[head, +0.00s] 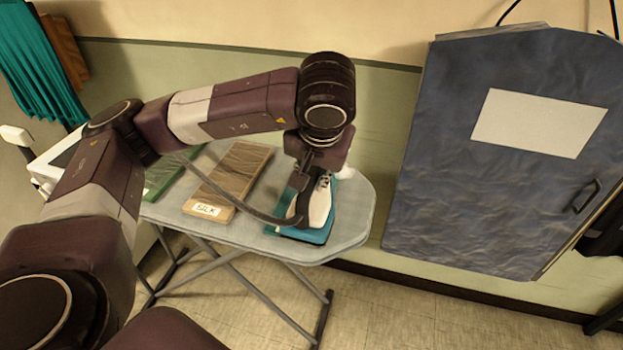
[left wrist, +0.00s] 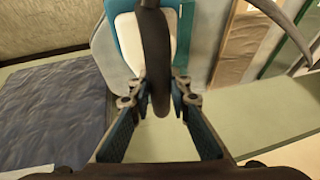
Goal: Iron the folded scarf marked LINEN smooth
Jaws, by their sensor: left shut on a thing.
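My left gripper (head: 312,176) is shut on the dark handle of a white iron (head: 320,204). The iron is over a teal folded scarf (head: 299,236) near the right end of the ironing board (head: 348,232). It looks to be resting on the cloth, but the contact is hidden. No label shows on the teal scarf. A tan folded scarf (head: 236,172) marked SILK lies to its left. A green folded cloth (head: 163,176) lies further left, partly behind my arm. In the left wrist view the iron's handle (left wrist: 154,42) stands between my fingers, with teal cloth (left wrist: 187,30) beside it.
A dark cord runs from the iron across the board. A large blue-grey panel (head: 470,190) with a blank pale sheet (head: 538,122) and a handle stands at the right. Teal cloth (head: 38,65) hangs at the far left. The board's right tip is bare.

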